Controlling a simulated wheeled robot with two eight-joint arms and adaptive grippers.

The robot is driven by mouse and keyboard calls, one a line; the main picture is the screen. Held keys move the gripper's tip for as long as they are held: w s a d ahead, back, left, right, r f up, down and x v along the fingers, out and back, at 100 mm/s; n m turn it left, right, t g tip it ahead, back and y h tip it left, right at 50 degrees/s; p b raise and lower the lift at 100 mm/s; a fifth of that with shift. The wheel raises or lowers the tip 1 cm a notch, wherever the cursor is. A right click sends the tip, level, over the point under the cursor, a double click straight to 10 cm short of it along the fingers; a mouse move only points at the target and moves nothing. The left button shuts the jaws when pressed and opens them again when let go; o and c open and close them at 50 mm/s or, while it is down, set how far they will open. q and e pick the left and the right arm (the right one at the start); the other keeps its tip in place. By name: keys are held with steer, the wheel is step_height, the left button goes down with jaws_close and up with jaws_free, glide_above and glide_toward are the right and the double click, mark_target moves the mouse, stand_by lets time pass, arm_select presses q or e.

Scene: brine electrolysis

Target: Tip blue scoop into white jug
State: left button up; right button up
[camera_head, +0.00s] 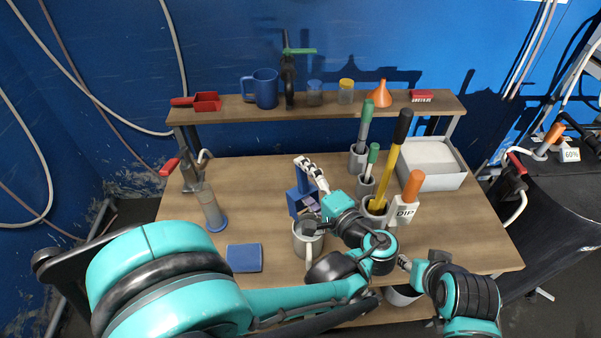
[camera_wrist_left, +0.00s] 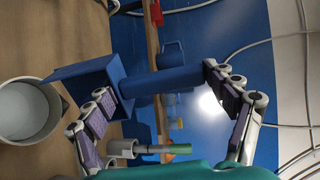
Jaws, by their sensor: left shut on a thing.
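The blue scoop (camera_head: 293,203) is held above the table by my left gripper (camera_head: 312,188), just behind the white jug (camera_head: 304,248). In the left wrist view, the scoop's box-shaped head (camera_wrist_left: 92,75) is close to the jug's rim (camera_wrist_left: 52,118), with its long handle between the fingers of my left gripper (camera_wrist_left: 165,92). The jug stands upright, partly covered by my left arm in the head view. I cannot see what is inside the scoop. My right gripper (camera_head: 405,263) is low at the table's front right, its fingers too small to judge.
Grey holders with green, yellow and orange-handled tools (camera_head: 375,205) and a DIP label (camera_head: 404,212) stand right of the jug. A blue pad (camera_head: 244,258) and a clear cylinder (camera_head: 212,212) are on the left. A white tray (camera_head: 432,180) is at the back right; a shelf (camera_head: 228,112) runs behind.

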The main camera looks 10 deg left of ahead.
arm_select(q)
steer(key=w+a+f+g+h+p, duration=0.1)
steer(key=w+a+g+h+p, duration=0.3)
steer(key=p, duration=0.5)
steer(key=shift+w+a+f+g+h, duration=0.35)
steer(key=shift+a+f+g+h, duration=0.05)
steer(key=shift+a+h, duration=0.15)
steer(key=shift+o, duration=0.2)
steer(key=f+g+h, duration=0.1)
steer(key=w+a+f+g+h, duration=0.1)
steer(key=g+h, duration=0.1)
steer(key=w+a+f+g+h+p, duration=0.1)
steer(key=f, duration=0.1)
steer(key=shift+f+h, duration=0.1)
steer(key=shift+h, duration=0.15)
steer(key=shift+w+a+f+g+h+b, duration=0.1)
steer(key=shift+f+g+h+b, duration=0.2)
steer(key=shift+g+h, duration=0.2)
steer(key=shift+w+a+f+g+h+b, duration=0.15)
steer(key=shift+f+g+h, duration=0.25)
steer(key=shift+g, duration=0.2)
steer(key=shift+c, duration=0.2)
steer(key=shift+d, duration=0.15)
steer(key=shift+s, duration=0.1)
